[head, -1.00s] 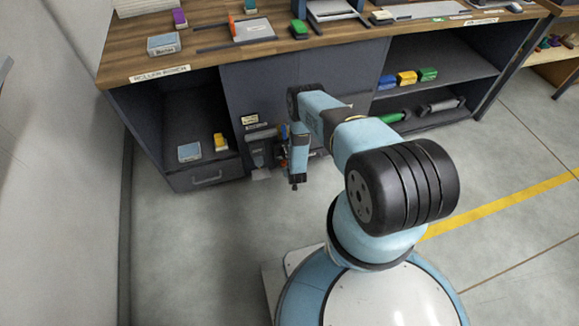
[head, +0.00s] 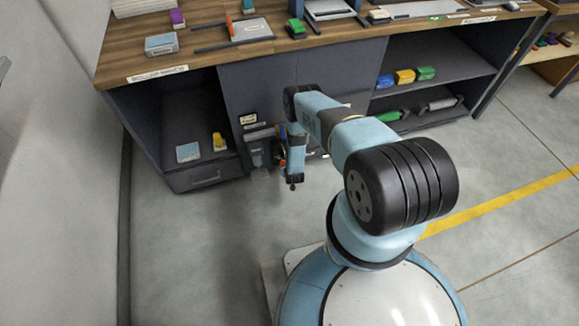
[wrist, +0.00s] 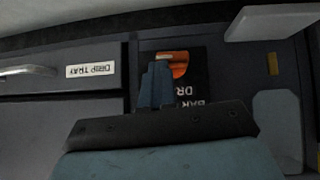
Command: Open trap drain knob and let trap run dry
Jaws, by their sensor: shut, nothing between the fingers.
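My gripper (wrist: 156,82) is shut and empty in the wrist view, its narrow blue fingers pointing at the cabinet front. An orange knob-like part (wrist: 178,62) shows just beside and behind the fingertips; I cannot tell whether they touch. It sits by a dark panel with partly hidden lettering (wrist: 195,92), which appears upside down. What the knob's turned position is, I cannot tell. In the head view my arm reaches to the lower cabinet front (head: 255,90) and hides the knob area. No liquid is visible.
A drawer with a handle (wrist: 28,71) and a "DRIP TRAY" label (wrist: 90,70) lies to the left in the wrist view. Pale plates (wrist: 275,20) stick out at the right. The head view shows open shelves (head: 430,60) at right and clear floor (head: 200,250) in front.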

